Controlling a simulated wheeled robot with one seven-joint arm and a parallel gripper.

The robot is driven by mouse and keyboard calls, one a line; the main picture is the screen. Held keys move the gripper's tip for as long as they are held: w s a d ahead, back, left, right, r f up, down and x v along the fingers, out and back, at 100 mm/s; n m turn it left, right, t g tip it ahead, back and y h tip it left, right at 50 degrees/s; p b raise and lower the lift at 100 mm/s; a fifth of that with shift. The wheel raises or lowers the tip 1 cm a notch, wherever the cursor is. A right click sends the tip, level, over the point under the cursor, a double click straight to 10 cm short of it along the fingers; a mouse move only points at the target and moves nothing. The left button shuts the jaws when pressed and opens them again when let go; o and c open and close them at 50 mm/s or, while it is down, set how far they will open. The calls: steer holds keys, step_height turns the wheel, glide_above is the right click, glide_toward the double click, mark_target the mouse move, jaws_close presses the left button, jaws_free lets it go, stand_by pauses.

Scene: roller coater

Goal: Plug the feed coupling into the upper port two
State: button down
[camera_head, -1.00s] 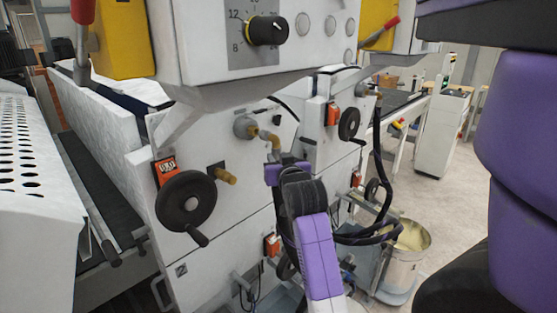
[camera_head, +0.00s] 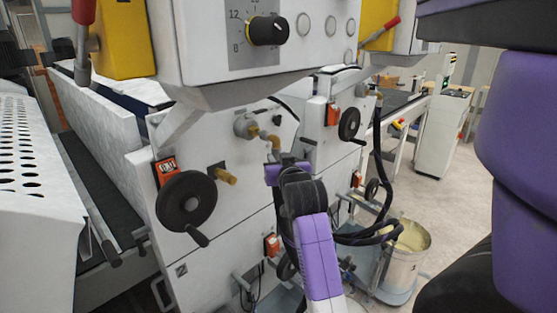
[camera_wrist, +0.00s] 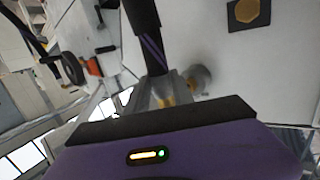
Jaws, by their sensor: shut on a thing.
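A grey round port (camera_head: 243,127) with a short brass end sticks out of the white front panel of the near machine. A brass elbow coupling (camera_head: 275,143) is just right of it, close to the port; whether they touch I cannot tell. My gripper (camera_head: 280,166) is shut on the coupling, just below the elbow. In the wrist view, the grey coupling body (camera_wrist: 152,92) is between the fingers (camera_wrist: 165,102), with a black, purple-striped hose (camera_wrist: 147,38) running up from it. The blurred grey port (camera_wrist: 201,79) is right beside it. The fingertips are largely hidden.
A brass stub (camera_head: 222,173) and a black handwheel (camera_head: 187,201) stick out to the left. An overhanging control box (camera_head: 205,75) is above. Black hoses (camera_head: 378,150) hang at the right, over a bucket (camera_head: 402,268). Open floor is at the far right.

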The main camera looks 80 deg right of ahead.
steer(key=shift+w+d, duration=0.35)
steer(key=shift+w, duration=0.25)
steer(key=shift+w+d, duration=0.3)
steer(key=shift+w, duration=0.25)
stand_by(0.4)
steer(key=c, duration=1)
jaws_free()
steer(key=shift+a, duration=0.1)
steer(key=shift+b+v, duration=1.05)
steer(key=shift+v, duration=2.85)
